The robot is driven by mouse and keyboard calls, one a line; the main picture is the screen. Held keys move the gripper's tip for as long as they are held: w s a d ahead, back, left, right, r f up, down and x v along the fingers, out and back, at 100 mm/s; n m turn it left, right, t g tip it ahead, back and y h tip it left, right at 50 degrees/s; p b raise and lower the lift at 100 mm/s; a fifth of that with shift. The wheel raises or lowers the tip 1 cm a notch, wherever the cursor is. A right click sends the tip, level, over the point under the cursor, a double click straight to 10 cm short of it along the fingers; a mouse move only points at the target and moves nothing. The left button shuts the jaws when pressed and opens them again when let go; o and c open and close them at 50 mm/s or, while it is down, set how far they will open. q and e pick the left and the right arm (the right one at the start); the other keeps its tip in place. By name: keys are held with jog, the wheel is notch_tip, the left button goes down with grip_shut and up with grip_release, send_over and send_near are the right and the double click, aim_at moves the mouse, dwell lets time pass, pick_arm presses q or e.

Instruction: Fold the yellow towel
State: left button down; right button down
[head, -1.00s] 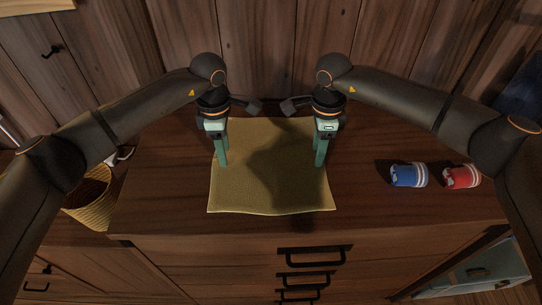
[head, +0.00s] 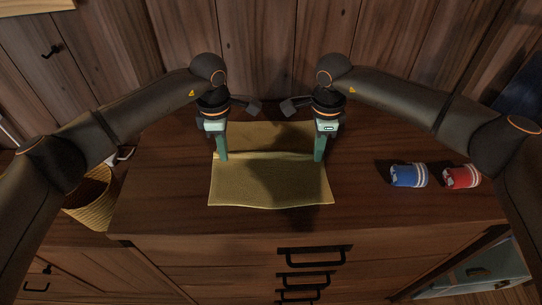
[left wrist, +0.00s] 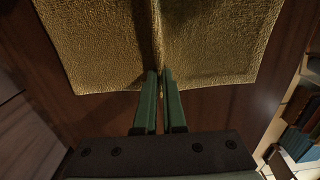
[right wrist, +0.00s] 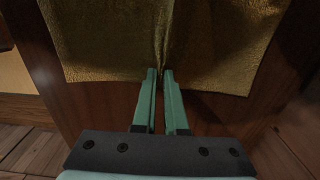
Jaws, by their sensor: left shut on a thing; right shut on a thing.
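The yellow towel (head: 268,186) lies on the wooden dresser top with a raised crease running across its middle, between my two grippers. My left gripper (head: 224,157) is shut on the towel at the left end of the crease. My right gripper (head: 318,157) is shut on it at the right end. In the left wrist view the fingers (left wrist: 160,82) pinch a ridge at the towel's edge (left wrist: 215,50). In the right wrist view the fingers (right wrist: 160,78) pinch the ridge at the opposite edge of the towel (right wrist: 220,50). The towel's far part (head: 270,134) lies behind the crease.
A woven basket (head: 92,208) stands at the left, beside the dresser. Wooden panelling (head: 262,60) rises behind.

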dwell(0.7)
